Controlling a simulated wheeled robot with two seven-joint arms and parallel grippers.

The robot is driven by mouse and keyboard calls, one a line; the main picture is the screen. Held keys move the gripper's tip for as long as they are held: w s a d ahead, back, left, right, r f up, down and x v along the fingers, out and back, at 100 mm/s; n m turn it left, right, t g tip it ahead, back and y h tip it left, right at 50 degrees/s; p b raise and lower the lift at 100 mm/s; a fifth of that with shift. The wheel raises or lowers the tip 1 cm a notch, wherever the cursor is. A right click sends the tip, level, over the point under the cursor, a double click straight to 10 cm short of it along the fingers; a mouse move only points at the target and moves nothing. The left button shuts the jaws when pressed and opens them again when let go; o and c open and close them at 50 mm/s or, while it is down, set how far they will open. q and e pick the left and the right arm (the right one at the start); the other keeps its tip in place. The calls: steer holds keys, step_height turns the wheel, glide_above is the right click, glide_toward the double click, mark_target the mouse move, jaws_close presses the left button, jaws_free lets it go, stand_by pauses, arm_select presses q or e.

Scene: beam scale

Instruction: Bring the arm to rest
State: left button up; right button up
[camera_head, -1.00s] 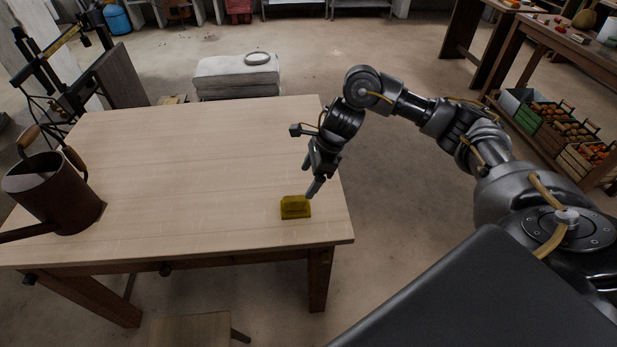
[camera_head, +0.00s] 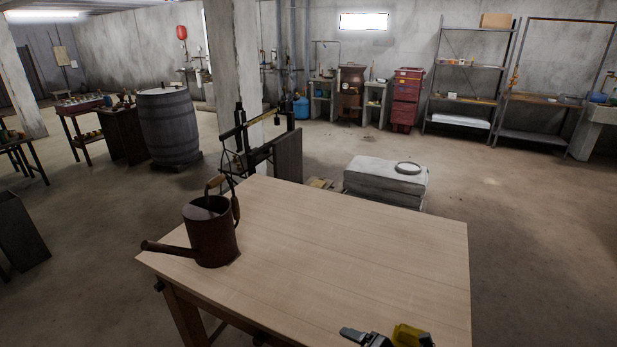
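A yellow block (camera_head: 409,335) shows at the bottom edge of the view, over the near right part of the wooden table (camera_head: 330,240). Grey and dark parts of my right gripper (camera_head: 388,340) show beside the block, mostly cut off by the picture's lower edge. I cannot tell whether its fingers grip the block, or whether the block rests on the table. The rest of the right arm is out of view. My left gripper is not in view. A beam scale (camera_head: 246,140) with a dark frame stands behind the table's far left corner.
A brown watering can (camera_head: 210,238) stands on the table's left side. Beyond the table are a pale stacked slab (camera_head: 385,182) with a ring on top, and a barrel (camera_head: 168,125). The middle of the tabletop is clear.

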steer(key=s+d+f+m+g+h, duration=0.2)
steer(key=s+d+f+m, duration=0.15)
steer(key=s+m, duration=0.5)
steer(key=s+d+f+m+g+h, duration=0.25)
steer(key=s+d+m, duration=0.25)
steer(key=s+m, duration=0.3)
steer(key=s+d+f+m+g+h, duration=0.1)
steer(key=s+d+f+m+h, duration=0.2)
steer(key=s+m, duration=0.55)
step_height(320, 180, down, 26)
steer(key=d+m+g+y, duration=0.1)
steer(key=s+d+f+g, duration=0.1)
steer(key=s+d+f, duration=0.2)
steer(key=s+f, duration=1.2)
steer(key=shift+s, duration=0.35)
steer(key=shift+c, duration=0.4)
